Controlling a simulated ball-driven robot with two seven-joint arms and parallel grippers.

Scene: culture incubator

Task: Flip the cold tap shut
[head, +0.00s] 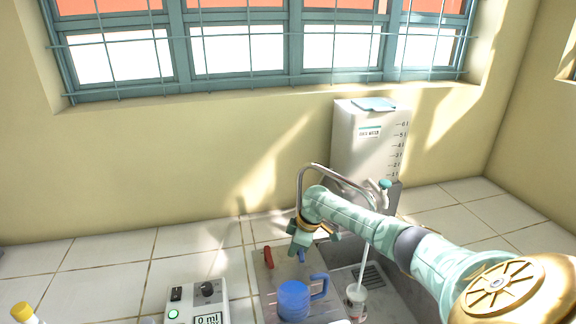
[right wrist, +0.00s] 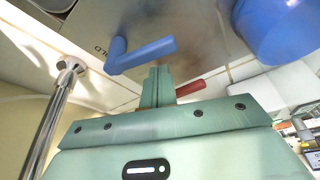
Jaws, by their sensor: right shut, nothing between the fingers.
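The cold tap's blue lever (head: 301,256) shows in the head view just below my right gripper (head: 299,244). In the right wrist view the blue lever (right wrist: 145,54) is an L-shaped handle on a metal plate, beside partly hidden lettering that reads "OLD". My right gripper's fingers (right wrist: 158,72) are shut and empty. Their tips appear close to the lever's long arm; I cannot tell whether they touch it. A red lever (head: 268,258) stands to the left in the head view; it also shows behind the fingers in the wrist view (right wrist: 190,88). My left gripper is not in view.
A blue jug (head: 293,301) stands close in front of the blue lever. The chrome spout (head: 301,184) arches behind my right arm. A white graduated tank (head: 362,140) stands at the back. A white cup (head: 356,302) is in the sink; a meter (head: 197,300) stands left.

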